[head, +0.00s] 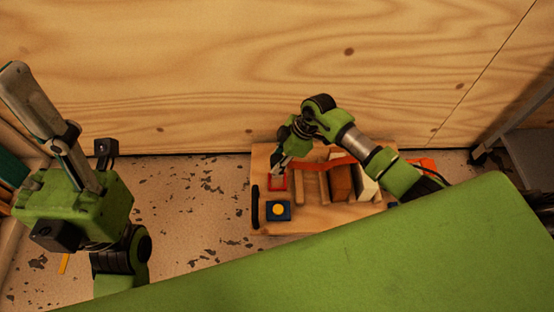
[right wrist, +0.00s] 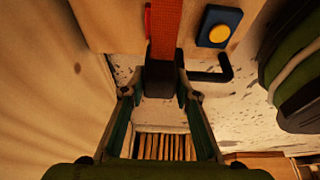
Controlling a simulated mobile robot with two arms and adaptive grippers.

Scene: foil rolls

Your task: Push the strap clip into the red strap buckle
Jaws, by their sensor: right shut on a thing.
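My right gripper (head: 281,165) is at the left part of a wooden board (head: 320,213). It is shut on the dark strap clip (right wrist: 161,76) at the end of an orange strap (right wrist: 166,28). In the head view the strap (head: 335,161) runs right from the gripper over wooden blocks. The red strap buckle (head: 278,181) is on the board right by the fingertips; a sliver of red shows beside the strap in the right wrist view (right wrist: 148,20). I cannot tell whether clip and buckle touch. My left gripper (head: 22,88) is far left, seen edge-on, its opening unclear.
A blue block with a yellow button (head: 278,211) sits just below the buckle. A black handle (head: 255,207) is at the board's left edge. Wooden blocks (head: 340,182) stand right of the buckle. A plywood wall (head: 250,80) rises behind; a green surface (head: 400,250) covers the front.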

